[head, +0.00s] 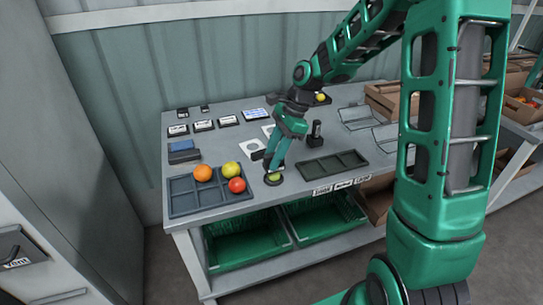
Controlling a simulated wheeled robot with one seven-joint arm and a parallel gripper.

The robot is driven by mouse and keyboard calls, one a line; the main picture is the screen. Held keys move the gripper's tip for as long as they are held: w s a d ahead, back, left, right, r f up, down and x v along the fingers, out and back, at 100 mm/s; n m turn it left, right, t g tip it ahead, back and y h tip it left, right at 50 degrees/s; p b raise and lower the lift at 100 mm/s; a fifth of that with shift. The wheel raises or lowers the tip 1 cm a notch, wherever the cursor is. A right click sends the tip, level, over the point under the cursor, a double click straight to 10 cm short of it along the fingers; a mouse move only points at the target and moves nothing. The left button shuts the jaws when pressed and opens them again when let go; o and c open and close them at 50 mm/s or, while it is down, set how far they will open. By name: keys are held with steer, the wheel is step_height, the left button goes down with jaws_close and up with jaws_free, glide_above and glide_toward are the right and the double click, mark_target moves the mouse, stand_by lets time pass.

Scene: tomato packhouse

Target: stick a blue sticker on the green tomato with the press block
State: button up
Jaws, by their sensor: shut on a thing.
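The green tomato (275,177) sits in a round dark holder near the table's front edge, right of the grey divided tray. My gripper (271,164) points down just above it. It is shut on a small dark piece, which I take for the press block and which the fingers mostly hide. I cannot tell whether the block touches the tomato. No blue sticker can be made out on the tomato. A sheet with blue marks (256,114) lies at the back of the table.
The grey tray (194,208) at left holds an orange, a yellow and a red tomato. A dark empty tray (333,163) lies to the right. A black upright tool (315,134) stands behind it. Green crates (247,241) sit below the table. Wooden boxes (392,103) stand at right.

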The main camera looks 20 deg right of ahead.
steer(key=shift+f, duration=0.5)
stand_by(1.2)
steer(key=shift+r, duration=3.55)
